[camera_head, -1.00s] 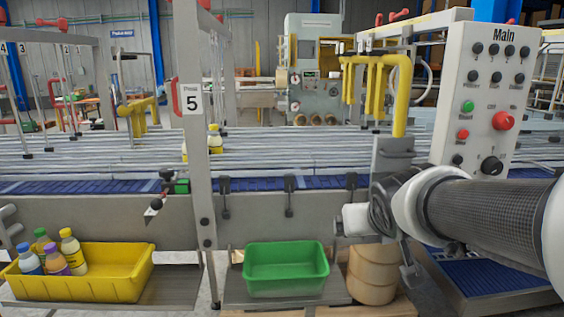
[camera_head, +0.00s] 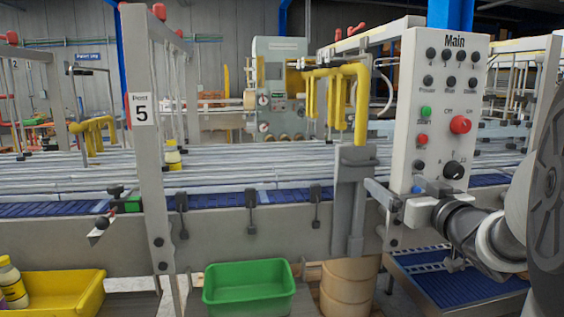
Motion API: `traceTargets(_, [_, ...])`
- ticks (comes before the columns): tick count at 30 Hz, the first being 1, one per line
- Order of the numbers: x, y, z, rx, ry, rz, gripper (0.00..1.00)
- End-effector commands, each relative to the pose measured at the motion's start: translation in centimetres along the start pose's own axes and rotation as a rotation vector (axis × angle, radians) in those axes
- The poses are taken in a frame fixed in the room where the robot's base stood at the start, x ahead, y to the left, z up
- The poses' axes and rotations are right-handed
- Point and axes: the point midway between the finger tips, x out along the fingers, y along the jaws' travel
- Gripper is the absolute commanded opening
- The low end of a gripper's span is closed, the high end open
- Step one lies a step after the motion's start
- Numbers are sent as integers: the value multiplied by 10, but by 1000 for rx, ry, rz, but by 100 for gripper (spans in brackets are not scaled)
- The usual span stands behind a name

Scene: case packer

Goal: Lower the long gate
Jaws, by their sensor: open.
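A yellow gate-like frame (camera_head: 338,80) with several hanging bars stands over the conveyor, left of the main panel. Its yellow upright goes down into a grey bracket (camera_head: 354,190) on the conveyor's side. A smaller yellow frame (camera_head: 93,130) stands far left. I cannot tell for sure which is the long gate. My gripper (camera_head: 398,207) is at the lower left of the main panel, right of the grey bracket. It is open and appears empty. Its fingers are small and partly hard to tell from the grey metal behind, so I cannot tell whether they touch anything.
The main panel (camera_head: 439,120) has several knobs and buttons, including a red one. A grey post marked 5 (camera_head: 150,190) stands at left. A green bin (camera_head: 249,290), a yellow crate (camera_head: 70,292) with bottles and a tan drum (camera_head: 348,288) are below the conveyor (camera_head: 260,235).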

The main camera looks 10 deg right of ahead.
Motion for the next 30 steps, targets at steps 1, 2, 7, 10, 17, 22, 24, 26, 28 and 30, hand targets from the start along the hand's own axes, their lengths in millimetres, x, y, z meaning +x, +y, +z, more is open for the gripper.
traceTargets(1, [3,0,0,1,1,-3,90])
traceTargets(2, [6,0,0,1,1,-4,90])
traceTargets(7, [34,-1,1,2,1,-4,90])
traceTargets(10, [57,-1,1,2,1,-5,90])
traceTargets(17, [108,-1,1,3,1,-4,90])
traceTargets(22, [141,-1,1,2,1,-3,90])
traceTargets(24, [152,-1,0,2,1,-2,90])
traceTargets(26, [159,0,0,2,1,-1,90])
traceTargets(28, [165,0,0,1,1,-1,90])
traceTargets(30, [169,0,0,1,1,-1,90])
